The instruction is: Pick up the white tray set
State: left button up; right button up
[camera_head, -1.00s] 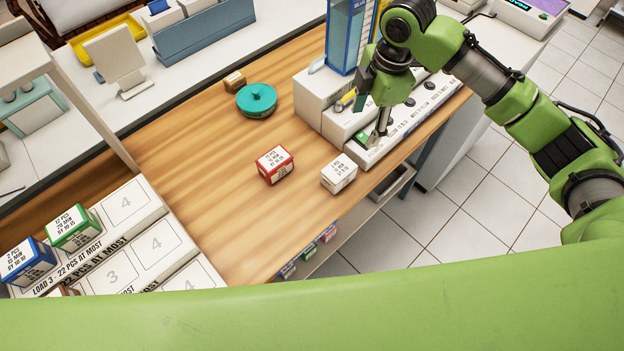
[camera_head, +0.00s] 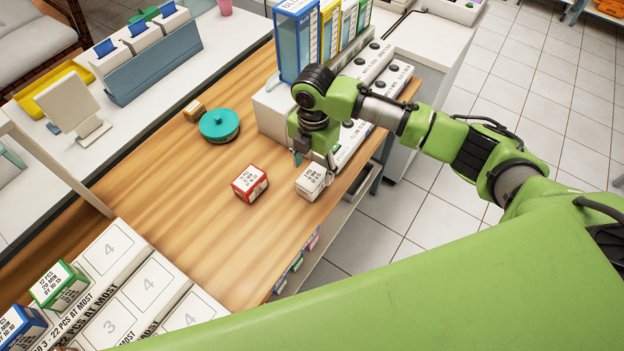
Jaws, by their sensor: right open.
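The white tray set (camera_head: 312,183) is a small white box with dark print on top. It sits on the wooden table (camera_head: 215,215) near its front edge, to the right of a red-and-white box. My right gripper (camera_head: 314,162) is open, pointing down at the back edge of the white box. Its fingers partly hide that back edge, and I cannot tell whether they touch it. My left gripper is not in view.
The red box (camera_head: 250,184) stands close on the left. A teal round container (camera_head: 219,125) lies farther back. A white stepped rack with tall coloured boxes (camera_head: 298,40) is behind my gripper. Green (camera_head: 58,286) and blue (camera_head: 18,326) boxes stand on a numbered board (camera_head: 112,248) at lower left.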

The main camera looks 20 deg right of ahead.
aim_at(312, 176)
jog(key=f, duration=0.2)
jog(key=f+p, duration=0.1)
jog(key=f, duration=0.1)
jog(key=shift+s+a+f+p, duration=0.1)
jog(key=shift+s+f+p, duration=0.1)
jog(key=shift+f+p, duration=0.1)
jog(key=shift+f, duration=0.2)
jog(key=c, duration=1.4)
jog(key=shift+o, duration=0.2)
jog(key=shift+r, duration=0.1)
